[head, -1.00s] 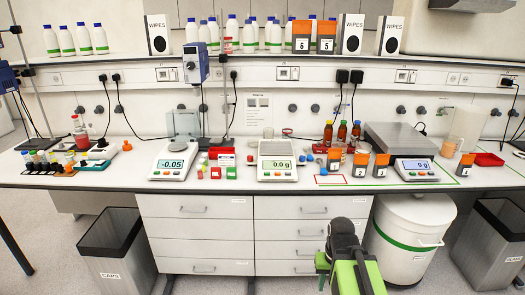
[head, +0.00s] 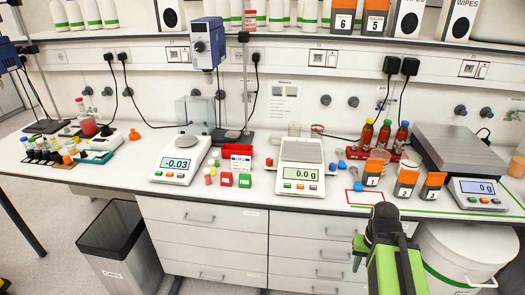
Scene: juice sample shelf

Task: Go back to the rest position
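My gripper (head: 384,222) is at the end of my green and black arm at the lower right of the head view. It appears in front of the bench's front edge, before the white drawers. Its fingertips are hidden behind its own body, so I cannot tell whether it is open or shut. I see nothing held in it. Orange-and-grey numbered containers stand on the white bench (head: 300,199) beyond it: one marked 1 (head: 372,174), with two more (head: 405,184) and (head: 432,187) to its right.
A red-outlined rectangle (head: 352,198) is on the bench beyond my gripper. A balance (head: 300,175) reads 0.0 g; another (head: 181,164) stands left. Brown bottles (head: 383,136) stand behind. A white bin (head: 450,250) is right of my arm; a grey bin (head: 120,235) stands left.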

